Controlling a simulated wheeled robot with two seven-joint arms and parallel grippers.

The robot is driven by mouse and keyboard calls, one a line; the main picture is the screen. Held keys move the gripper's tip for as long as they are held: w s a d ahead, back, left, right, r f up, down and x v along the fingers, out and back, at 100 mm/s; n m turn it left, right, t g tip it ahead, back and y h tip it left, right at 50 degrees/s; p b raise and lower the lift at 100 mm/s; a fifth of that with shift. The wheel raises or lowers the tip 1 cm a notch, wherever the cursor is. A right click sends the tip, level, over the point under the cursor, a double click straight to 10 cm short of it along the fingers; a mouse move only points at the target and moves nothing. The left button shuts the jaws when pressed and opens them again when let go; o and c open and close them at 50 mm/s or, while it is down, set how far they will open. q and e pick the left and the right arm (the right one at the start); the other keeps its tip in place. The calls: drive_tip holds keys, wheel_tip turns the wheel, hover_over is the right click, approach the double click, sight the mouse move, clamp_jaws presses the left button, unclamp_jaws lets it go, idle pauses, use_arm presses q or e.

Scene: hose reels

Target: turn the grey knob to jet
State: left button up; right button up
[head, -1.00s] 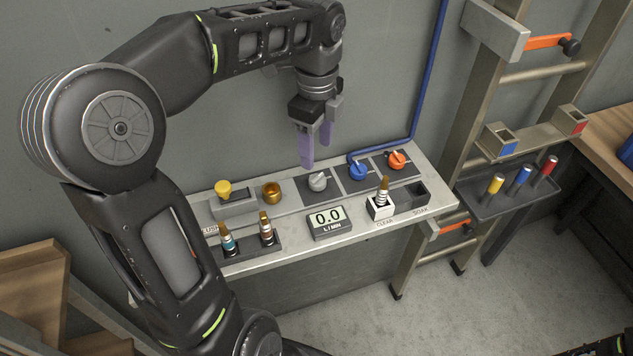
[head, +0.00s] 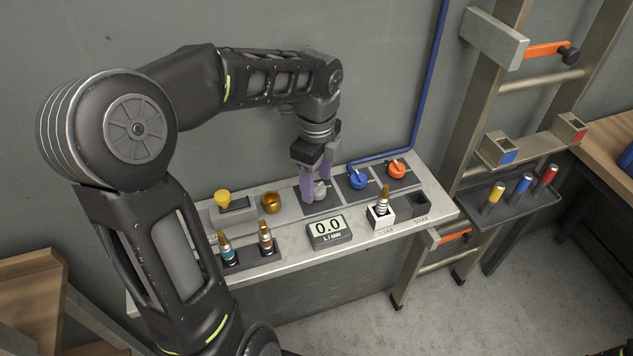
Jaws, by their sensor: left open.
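The grey knob (head: 320,190) sits on a dark square plate on the bench panel, left of the blue knob. My left gripper (head: 316,191) points down at it, with its purple fingers open around or just beside the knob. The fingers partly hide the knob, so I cannot tell whether they touch it or which way its pointer faces. No jet mark is readable around it. My right gripper is not in view.
A blue knob (head: 358,179) and an orange knob (head: 396,168) stand close on the right. A brass cup (head: 271,203) and yellow knob (head: 222,198) are on the left.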

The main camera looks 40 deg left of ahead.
use_arm(q)
drive_tip(key=shift+f, duration=0.7)
clamp_jaws()
